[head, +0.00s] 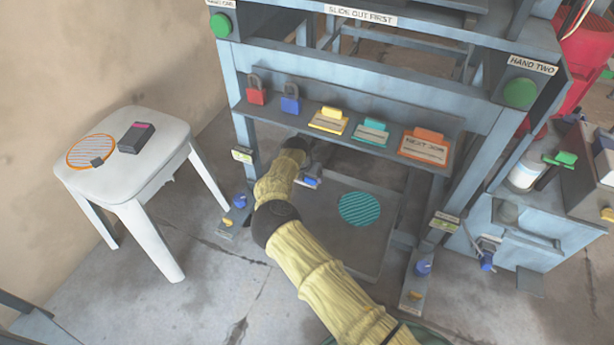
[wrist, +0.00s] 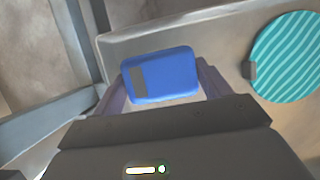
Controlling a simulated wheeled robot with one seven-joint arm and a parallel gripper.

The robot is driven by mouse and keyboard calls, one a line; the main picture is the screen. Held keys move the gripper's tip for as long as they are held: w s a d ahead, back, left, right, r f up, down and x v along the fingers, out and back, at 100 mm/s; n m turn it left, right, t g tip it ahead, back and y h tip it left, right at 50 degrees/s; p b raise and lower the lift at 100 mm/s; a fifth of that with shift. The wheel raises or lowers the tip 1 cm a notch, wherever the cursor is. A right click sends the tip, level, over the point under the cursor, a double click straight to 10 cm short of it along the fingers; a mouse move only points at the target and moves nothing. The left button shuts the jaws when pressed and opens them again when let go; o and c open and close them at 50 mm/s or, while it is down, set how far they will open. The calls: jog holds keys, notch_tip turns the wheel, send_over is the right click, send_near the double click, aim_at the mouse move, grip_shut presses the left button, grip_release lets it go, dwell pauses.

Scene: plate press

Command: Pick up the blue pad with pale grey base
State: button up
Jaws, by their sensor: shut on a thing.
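A blue pad (wrist: 168,72) with rounded corners and a dark grey patch at its left side is between the fingers of my gripper (wrist: 163,88) in the wrist view. My gripper is shut on it. A pale edge shows below the blue, but most of its base is hidden by the fingers and gripper body. In the head view my gripper (head: 309,172) is under the press shelf, near the left rear of the grey plate, with the blue pad (head: 313,182) showing at its tip. I cannot tell how far the pad is above the plate.
A teal striped disc (head: 360,208) lies on the grey plate (head: 345,252). The shelf (head: 385,150) above holds red and blue padlocks and coloured blocks. Press legs stand on both sides. A white stool (head: 160,165) with an orange-rimmed disc and dark box is at left.

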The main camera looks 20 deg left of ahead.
notch_tip(320, 180, up, 7)
jog(key=p, duration=0.3)
jog(key=shift+r, duration=0.1)
jog(key=o, duration=0.4)
jog(key=c, duration=0.3)
